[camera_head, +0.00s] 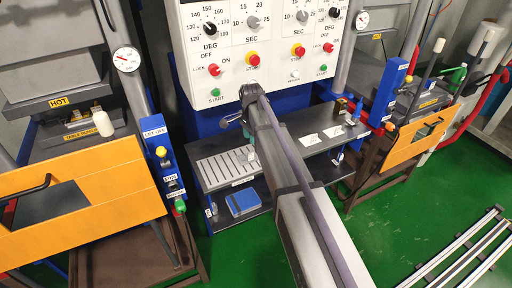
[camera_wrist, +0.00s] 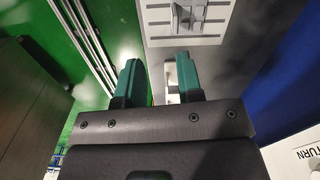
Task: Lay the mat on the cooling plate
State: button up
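The slotted light grey plate (camera_head: 222,170), which I take to be the cooling plate, lies on the left part of the dark bench below the control panel. It also shows at the top of the wrist view (camera_wrist: 160,30), with a small grey block (camera_wrist: 188,14) at it. My gripper (camera_wrist: 158,78) has two teal fingers spread apart. A pale object shows between them, seemingly beyond the fingertips; I cannot tell what it is. In the head view my arm hides part of the bench and most of the gripper. I cannot make out a mat for certain.
The control panel (camera_head: 270,40) rises behind the bench. Orange-fronted presses stand left (camera_head: 85,195) and right (camera_head: 425,125). White cards (camera_head: 310,139) stand on the bench's right half. A blue scale-like box (camera_head: 243,201) sits on the lower shelf. Rails (camera_head: 460,250) lie on the green floor.

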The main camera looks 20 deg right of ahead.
jog(key=s+a+n, duration=0.1)
jog(key=s+n, duration=1.3)
jog(key=s, duration=1.3)
jog(key=shift+s+a, duration=0.15)
jog(key=shift+a, duration=0.25)
